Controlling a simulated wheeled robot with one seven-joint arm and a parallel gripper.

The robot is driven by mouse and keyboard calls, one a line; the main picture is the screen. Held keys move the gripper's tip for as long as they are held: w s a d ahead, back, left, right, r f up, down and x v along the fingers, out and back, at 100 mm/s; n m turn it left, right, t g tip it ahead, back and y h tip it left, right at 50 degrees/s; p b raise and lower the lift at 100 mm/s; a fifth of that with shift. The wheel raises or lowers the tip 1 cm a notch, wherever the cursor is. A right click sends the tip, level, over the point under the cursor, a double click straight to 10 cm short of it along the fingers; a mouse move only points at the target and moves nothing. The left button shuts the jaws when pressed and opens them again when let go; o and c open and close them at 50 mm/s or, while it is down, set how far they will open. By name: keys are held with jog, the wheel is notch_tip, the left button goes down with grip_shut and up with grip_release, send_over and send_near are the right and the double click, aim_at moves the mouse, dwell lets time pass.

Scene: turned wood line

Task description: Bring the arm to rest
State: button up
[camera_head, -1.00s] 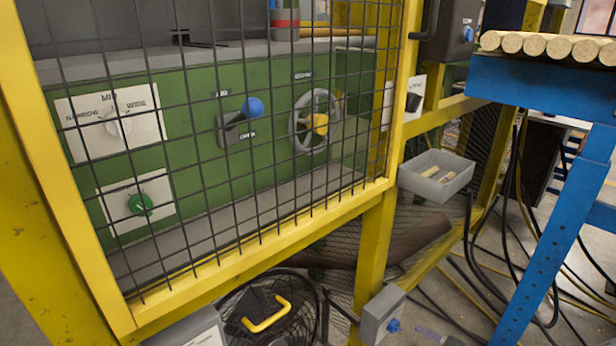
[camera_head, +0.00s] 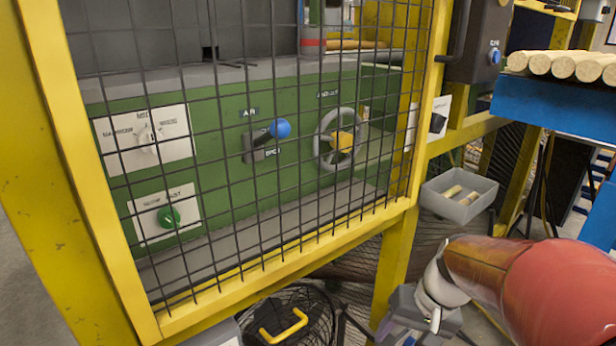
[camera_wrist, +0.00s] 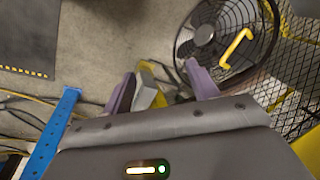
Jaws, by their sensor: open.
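My arm (camera_head: 530,285), red and orange with a white joint, reaches into the lower right of the head view. Its hand end is low near the foot of the yellow post, and the fingers cannot be made out clearly there. In the wrist view my gripper (camera_wrist: 162,82) is open, with its two purplish fingers apart. Nothing is held between them.
A yellow-framed mesh guard (camera_head: 300,255) fronts a green machine panel (camera_head: 225,130). A grey bin (camera_head: 460,194) with wood pieces hangs by the post. A blue table (camera_head: 560,105) bears turned rods. A black fan (camera_wrist: 225,40) stands on the floor, beside cables (camera_wrist: 25,110).

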jog(key=s+a+r+n+t+h, duration=0.1)
jog(key=s+r+n+t+h, duration=0.1)
jog(key=s+r, duration=0.7)
jog(key=t+h, duration=0.1)
jog(key=t, duration=0.1)
jog(key=shift+s+a+t+p, duration=0.2)
jog(key=shift+a+t+p, duration=0.1)
jog(key=shift+a+p, duration=0.1)
